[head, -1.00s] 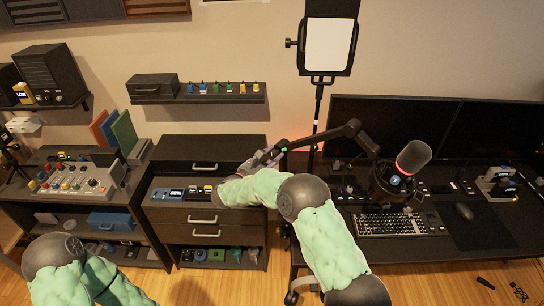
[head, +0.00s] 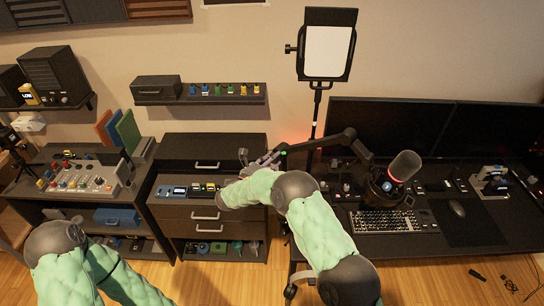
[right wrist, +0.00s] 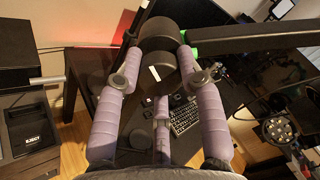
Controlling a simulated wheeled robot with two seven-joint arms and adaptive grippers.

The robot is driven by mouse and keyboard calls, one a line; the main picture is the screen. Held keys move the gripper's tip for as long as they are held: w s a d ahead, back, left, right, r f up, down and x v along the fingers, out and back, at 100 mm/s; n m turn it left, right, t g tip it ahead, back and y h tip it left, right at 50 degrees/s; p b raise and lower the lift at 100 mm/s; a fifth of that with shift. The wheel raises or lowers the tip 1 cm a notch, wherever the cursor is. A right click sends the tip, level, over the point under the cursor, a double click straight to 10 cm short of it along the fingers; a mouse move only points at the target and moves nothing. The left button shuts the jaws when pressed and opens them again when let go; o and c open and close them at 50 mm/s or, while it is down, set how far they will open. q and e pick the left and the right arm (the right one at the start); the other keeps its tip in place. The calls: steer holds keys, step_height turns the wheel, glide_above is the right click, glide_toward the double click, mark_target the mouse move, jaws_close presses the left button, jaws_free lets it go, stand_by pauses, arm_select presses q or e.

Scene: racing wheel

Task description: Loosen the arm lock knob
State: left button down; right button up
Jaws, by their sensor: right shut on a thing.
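The black arm lock knob (right wrist: 160,42) has a short white mark on its face, and the black boom arm (right wrist: 250,44) with a green band runs right from it. My right gripper (right wrist: 158,72) has its lilac fingers around the knob, with a third finger below, and is shut on it. In the head view my right gripper (head: 262,162) is at the left end of the microphone arm (head: 320,144); a dark round part (head: 243,156), perhaps the knob, shows just left of it. My left gripper is out of view; only the left arm shows at lower left.
The microphone (head: 404,166) hangs over the desk near the keyboard (head: 384,222). A light panel (head: 327,52) on a stand rises behind the boom arm. A drawer cabinet (head: 205,214) stands left of my right gripper.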

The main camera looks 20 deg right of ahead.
steer(key=n+p, duration=0.2)
steer(key=n, duration=0.3)
steer(key=shift+f+n, duration=0.15)
steer(key=shift+n, duration=0.25)
steer(key=shift+s, duration=0.1)
stand_by(0.3)
steer(key=o, duration=1.2)
steer(key=shift+d, duration=0.1)
steer(key=shift+c, duration=0.2)
steer(key=v, duration=1.2)
